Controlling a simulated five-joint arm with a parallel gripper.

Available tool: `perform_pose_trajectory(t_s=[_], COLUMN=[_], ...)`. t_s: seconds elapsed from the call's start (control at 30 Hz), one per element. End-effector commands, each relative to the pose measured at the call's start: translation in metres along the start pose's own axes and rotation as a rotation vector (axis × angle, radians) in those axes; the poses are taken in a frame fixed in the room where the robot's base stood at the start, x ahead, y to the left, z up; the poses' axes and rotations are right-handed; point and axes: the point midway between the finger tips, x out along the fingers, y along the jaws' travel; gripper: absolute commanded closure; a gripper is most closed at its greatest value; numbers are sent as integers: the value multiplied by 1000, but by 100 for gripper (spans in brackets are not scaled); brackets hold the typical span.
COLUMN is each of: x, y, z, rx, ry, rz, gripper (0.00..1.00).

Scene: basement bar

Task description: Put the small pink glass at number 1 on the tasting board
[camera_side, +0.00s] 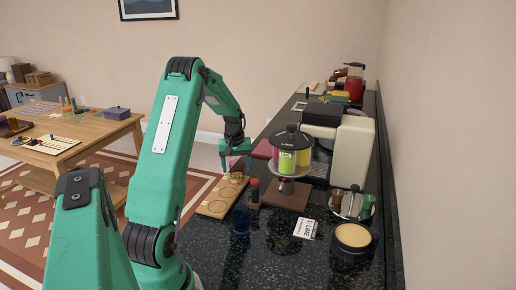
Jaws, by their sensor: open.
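The tasting board (213,208) is a light wooden board with round marks, lying on the dark counter in front of my arm. My gripper (236,170) is open and points down over the far end of the board. Small reddish shapes show between and just below its fingers, too small to tell whether one is the pink glass. The number marks on the board cannot be read from here. A dark blue glass (240,221) stands to the right of the board's near end.
A red-topped small item (254,187) stands right of the board. Beyond it are a dispenser with coloured contents (290,158) and a cream machine (352,150). A white card (305,229) and a round tub (353,238) lie nearer. The front counter is partly clear.

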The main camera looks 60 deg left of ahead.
Motion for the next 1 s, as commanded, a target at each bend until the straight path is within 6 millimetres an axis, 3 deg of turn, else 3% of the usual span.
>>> perform_pose_trajectory(t_s=[0.27,0.7,1.0], x=[-31,-99,-118], y=[0,0,0], z=[-1,-1,0], rx=[0,0,0], ry=[3,3,1], rz=[1,1,0], gripper=[30,30,30])
